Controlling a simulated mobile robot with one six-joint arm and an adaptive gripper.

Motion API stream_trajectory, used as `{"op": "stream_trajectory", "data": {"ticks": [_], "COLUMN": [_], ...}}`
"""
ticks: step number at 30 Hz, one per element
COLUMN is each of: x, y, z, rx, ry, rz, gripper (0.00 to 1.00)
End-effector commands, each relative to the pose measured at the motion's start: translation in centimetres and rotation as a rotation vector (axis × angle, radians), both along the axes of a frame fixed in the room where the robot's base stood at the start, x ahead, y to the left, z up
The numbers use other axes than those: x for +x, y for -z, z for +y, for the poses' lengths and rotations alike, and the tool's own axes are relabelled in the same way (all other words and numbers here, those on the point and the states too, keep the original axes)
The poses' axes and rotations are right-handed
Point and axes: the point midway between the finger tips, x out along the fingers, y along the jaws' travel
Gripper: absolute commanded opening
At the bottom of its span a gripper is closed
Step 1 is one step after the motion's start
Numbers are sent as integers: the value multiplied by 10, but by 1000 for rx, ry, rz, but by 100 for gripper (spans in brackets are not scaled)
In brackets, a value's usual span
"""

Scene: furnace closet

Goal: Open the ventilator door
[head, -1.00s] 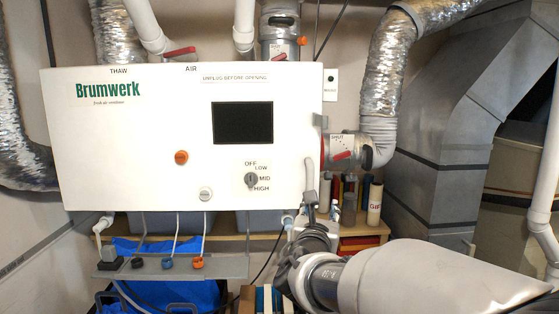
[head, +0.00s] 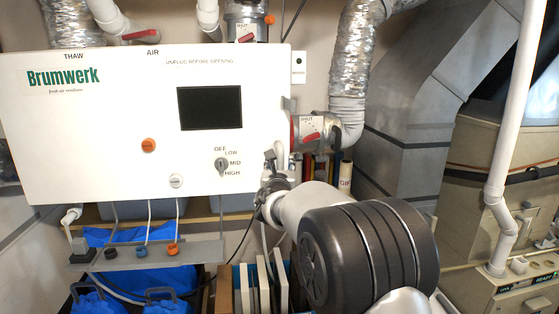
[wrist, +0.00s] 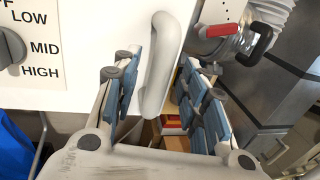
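The ventilator door (head: 120,110) is the wide white Brumwerk front panel, with a dark screen and a knob. It looks shut. Its white curved handle (head: 281,152) is at the lower right edge, partly hidden by my gripper (head: 272,180). In the wrist view, my gripper (wrist: 158,75) is open, with blue-padded fingers on either side of the handle (wrist: 163,65). I see a gap between the handle and the right finger. The left finger is close to the handle; I cannot tell whether it touches.
A speed knob (head: 221,164) is left of the handle. A pipe with a red-lever valve (head: 311,135) stands close to the right. Below are a grey bar with plugged cables (head: 200,250), blue bags (head: 125,258) and a shelf. Ducts fill the right side.

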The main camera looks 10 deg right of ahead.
Motion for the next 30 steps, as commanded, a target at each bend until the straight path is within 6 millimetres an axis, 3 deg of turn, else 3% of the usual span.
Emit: {"op": "stream_trajectory", "data": {"ticks": [6,16,30], "x": [20,22,22], "y": [-1,0,0], "z": [-4,-5,-5], "rx": [0,0,0], "ry": [1,1,0], "rz": [0,0,0], "gripper": [40,40,8]}}
